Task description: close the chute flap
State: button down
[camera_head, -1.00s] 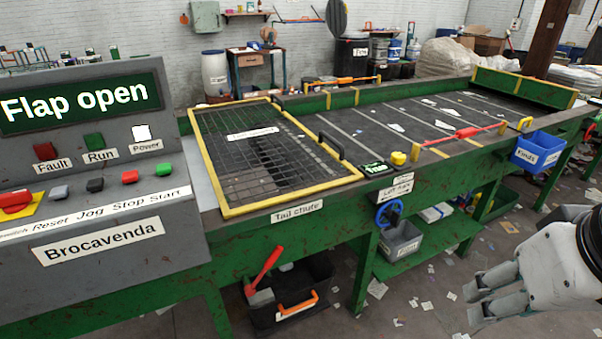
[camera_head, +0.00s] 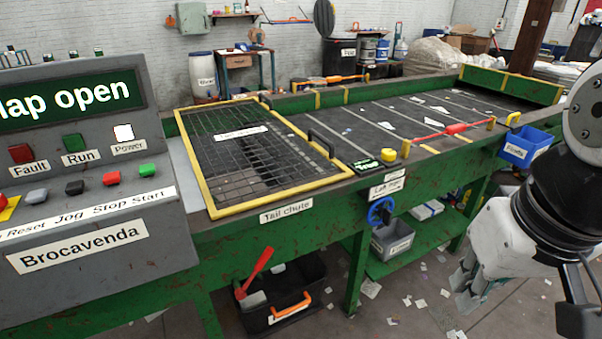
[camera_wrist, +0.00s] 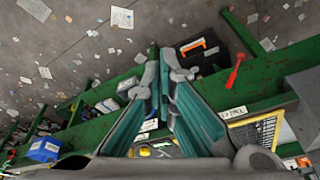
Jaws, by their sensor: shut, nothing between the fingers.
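The tail chute (camera_head: 285,211) has a yellow-framed wire grid (camera_head: 224,207) over a dark opening at the left end of the belt. The console display (camera_head: 70,101) reads "ap open", its start cut off. A red lever (camera_head: 256,268) slants below the chute on the front side; it also shows in the wrist view (camera_wrist: 236,70). I cannot tell which part is the flap itself. My gripper (camera_head: 468,290) is shut and empty, low in front of the table, right of the lever and apart from it. Its fingers (camera_wrist: 158,58) converge in the wrist view.
A black bin with an orange handle (camera_head: 289,308) stands below the lever. A blue handwheel (camera_head: 381,210) and a grey bin (camera_head: 393,239) are on the front, between lever and gripper. A blue bin (camera_head: 526,147) hangs at the right. Papers litter the floor.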

jog(key=w+a+f+g+y+b, duration=0.3)
jog(key=w+a+f+y+b, duration=0.25)
jog(key=f, duration=0.55)
jog(key=w+a+f+g+y+b, duration=0.3)
jog(key=w+a+f+b, duration=0.25)
jog(key=w+f, duration=0.45)
jog(key=w+a+f+g+y+b, duration=0.35)
jog(key=w+a+f+b, duration=0.2)
jog(key=f, duration=0.65)
jog(key=w+f+m+t+y+b, duration=0.3)
jog(key=w+f+t+y+b, duration=0.1)
jog(key=w, duration=0.4)
jog(key=w+f+m+t+y+b, duration=0.3)
jog(key=w+f+t+y, duration=0.3)
jog(key=w+f+y, duration=0.1)
jog(key=shift+w+a+m+y+b, duration=0.15)
jog(key=shift+w+m+y+b, duration=0.2)
jog(key=shift+w, duration=0.2)
jog(key=shift+r, duration=0.1)
jog(key=s+b+x, duration=0.2)
jog(key=b+x, duration=0.1)
jog(key=x, duration=0.9)
jog(key=shift+s+a+r, duration=0.3)
jog(key=shift+r, duration=0.3)
